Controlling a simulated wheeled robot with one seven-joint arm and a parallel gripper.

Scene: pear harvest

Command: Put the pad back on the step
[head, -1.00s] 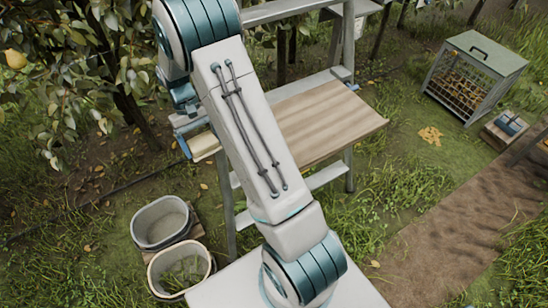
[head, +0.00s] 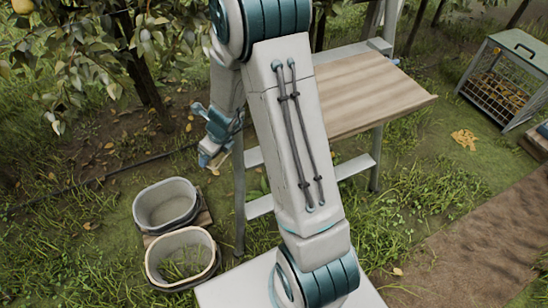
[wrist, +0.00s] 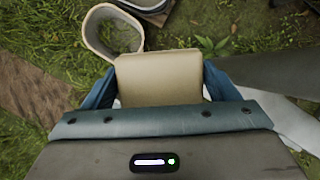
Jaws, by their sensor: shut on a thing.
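The beige pad (wrist: 158,80) is held between the two blue fingers of my gripper (wrist: 160,90) in the wrist view, with grass below it. In the head view my gripper (head: 210,158) hangs left of the stepladder's left leg, and only a sliver of the pad shows there. The stepladder has a wide wooden top board (head: 375,88). Below it are pale steps, one showing at the right (head: 356,167) and a lower one at the left (head: 258,206). My arm hides the middle of the steps. I cannot tell which step is the pad's.
A grey bucket (head: 142,212) and a cream-rimmed bucket (head: 152,270) stand on the ground left of the ladder. A tree (head: 150,85) with leafy branches is at the upper left. A cage-like crate (head: 520,45) stands at the right. Grass lies between.

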